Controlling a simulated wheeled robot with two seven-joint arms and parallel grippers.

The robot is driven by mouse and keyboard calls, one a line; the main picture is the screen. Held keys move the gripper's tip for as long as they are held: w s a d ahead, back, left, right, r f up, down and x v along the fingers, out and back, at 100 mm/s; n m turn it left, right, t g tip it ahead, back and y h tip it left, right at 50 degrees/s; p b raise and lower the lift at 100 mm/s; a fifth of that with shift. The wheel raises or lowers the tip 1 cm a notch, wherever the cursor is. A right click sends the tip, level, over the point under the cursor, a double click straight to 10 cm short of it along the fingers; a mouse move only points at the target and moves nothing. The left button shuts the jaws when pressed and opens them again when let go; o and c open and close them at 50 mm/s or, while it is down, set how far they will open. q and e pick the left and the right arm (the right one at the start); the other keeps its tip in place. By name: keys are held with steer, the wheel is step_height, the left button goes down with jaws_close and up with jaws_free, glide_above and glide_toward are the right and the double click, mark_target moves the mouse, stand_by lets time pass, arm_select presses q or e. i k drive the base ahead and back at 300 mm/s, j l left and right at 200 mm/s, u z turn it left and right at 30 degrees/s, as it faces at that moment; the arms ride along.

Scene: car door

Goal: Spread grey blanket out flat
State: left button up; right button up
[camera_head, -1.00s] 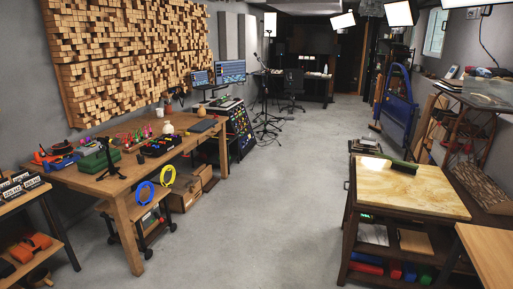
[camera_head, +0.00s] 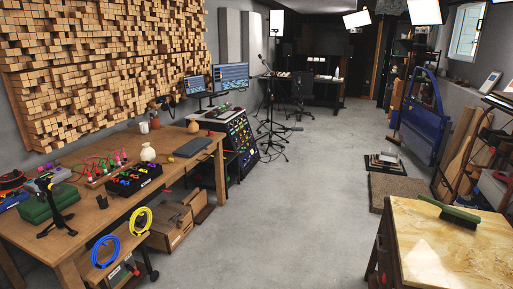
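A grey-brown, flat, textured piece (camera_head: 398,190) lies on the floor beyond the workbench on the right. It may be the grey blanket, but I cannot tell for sure, nor whether it is folded. A low stack of dark and pale flat items (camera_head: 385,164) sits just behind it. A blue car door (camera_head: 421,120) stands upright to the right of that stack. Neither of my grippers is in view.
A marble-topped workbench (camera_head: 435,245) with a green brush (camera_head: 450,211) stands at the near right. A long wooden table (camera_head: 112,217) with electronics lines the left. A tripod stand (camera_head: 268,130) is farther back. The floor aisle (camera_head: 300,205) between is clear.

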mark_target(193, 146)
steer(key=i+u, duration=0.1)
steer(key=i, duration=0.8)
steer(key=i+l+u, duration=0.1)
steer(key=i, duration=0.75)
steer(key=l, duration=0.1)
